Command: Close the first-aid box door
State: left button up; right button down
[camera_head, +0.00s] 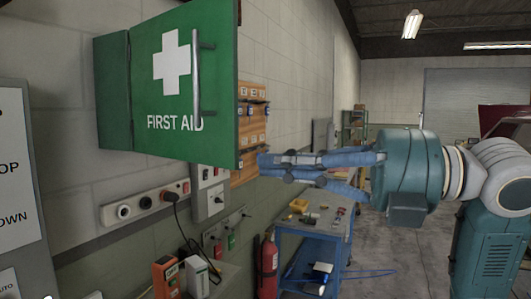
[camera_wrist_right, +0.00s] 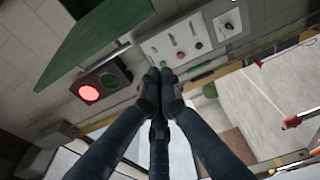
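The green first-aid box (camera_head: 113,95) hangs on the wall at the upper left of the head view. Its door (camera_head: 150,115), with a white cross and a metal handle (camera_head: 196,80), stands swung out from the box; the exact angle is hard to tell. My right gripper (camera_head: 262,162) comes in from the right, its fingertips just right of the door's lower right edge, with no clear contact. In the right wrist view its fingers (camera_wrist_right: 161,82) meet at the tips with nothing between them. A green panel (camera_wrist_right: 95,45), apparently the door, is at the upper left there. My left gripper is out of view.
A key board (camera_head: 252,120) hangs on the wall behind the door. Below are a socket strip (camera_head: 145,204), a red fire extinguisher (camera_head: 268,268) and a blue workbench (camera_head: 310,245) with small items. Open floor lies to the right of the bench.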

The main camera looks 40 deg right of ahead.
aim_at(237, 155)
jog(key=w+p, duration=0.4)
jog(key=w, duration=0.1)
jog(key=w+p, duration=0.2)
jog(key=w, duration=0.1)
jog(key=shift+w+a+r, duration=0.1)
jog(key=shift+w+a, duration=0.05)
jog(key=shift+a, duration=0.2)
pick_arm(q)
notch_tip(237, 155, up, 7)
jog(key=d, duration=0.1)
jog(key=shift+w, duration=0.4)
pick_arm(e)
jog(key=shift+d, duration=0.35)
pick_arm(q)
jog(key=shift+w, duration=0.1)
pick_arm(e)
jog(key=shift+a, duration=0.1)
